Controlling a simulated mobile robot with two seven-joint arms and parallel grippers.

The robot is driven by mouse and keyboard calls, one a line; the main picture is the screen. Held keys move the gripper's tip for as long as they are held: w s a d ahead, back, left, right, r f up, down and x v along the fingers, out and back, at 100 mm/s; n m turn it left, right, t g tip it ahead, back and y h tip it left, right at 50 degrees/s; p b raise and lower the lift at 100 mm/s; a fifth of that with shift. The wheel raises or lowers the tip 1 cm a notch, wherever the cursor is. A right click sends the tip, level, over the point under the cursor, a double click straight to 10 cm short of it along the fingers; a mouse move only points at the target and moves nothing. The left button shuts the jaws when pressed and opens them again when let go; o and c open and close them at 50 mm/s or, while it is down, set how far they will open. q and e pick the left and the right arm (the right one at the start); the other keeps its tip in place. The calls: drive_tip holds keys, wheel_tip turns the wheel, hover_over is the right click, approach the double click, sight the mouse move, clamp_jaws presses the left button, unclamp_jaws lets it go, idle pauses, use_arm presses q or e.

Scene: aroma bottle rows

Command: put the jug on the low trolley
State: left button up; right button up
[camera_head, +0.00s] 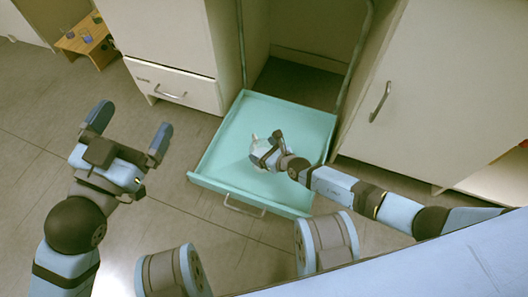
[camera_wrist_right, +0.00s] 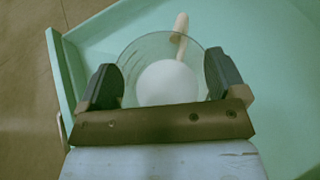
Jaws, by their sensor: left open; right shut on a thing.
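The jug (camera_head: 258,148) is a small, pale, see-through vessel, mostly hidden behind my right gripper (camera_head: 268,154) in the head view. In the right wrist view the jug (camera_wrist_right: 168,84) shows a clear round rim, a white round area inside and a pale handle-like part. My right gripper's fingers close on it from both sides. The low trolley (camera_head: 295,117) is teal with raised edges and a tall frame. The jug is over its top; I cannot tell if it touches. My left gripper (camera_head: 131,125) is open and empty, left of the trolley above the floor.
A cabinet with a drawer (camera_head: 175,88) stands left of the trolley and a cabinet door (camera_head: 420,90) stands right of it. A small wooden stand (camera_head: 85,40) with small items is at the far left. Most of the trolley top is bare.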

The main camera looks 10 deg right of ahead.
use_arm(q)
drive_tip(key=shift+s, duration=0.1)
use_arm(e)
drive_tip(key=shift+r, duration=0.15)
drive_tip(key=o, duration=1.2)
use_arm(q)
drive_tip(key=s+n+g+p, duration=0.1)
drive_tip(key=p, duration=0.1)
drive_tip(key=s+d+f+n+y+p, duration=0.1)
drive_tip(key=n+p, duration=0.1)
drive_tip(key=p, duration=0.1)
drive_tip(key=shift+s+d+n+g, duration=0.1)
drive_tip(key=shift+d+n+g, duration=0.2)
drive_tip(key=shift+g, duration=0.1)
use_arm(e)
drive_tip(key=v, duration=1.2)
use_arm(q)
drive_tip(key=shift+r, duration=0.2)
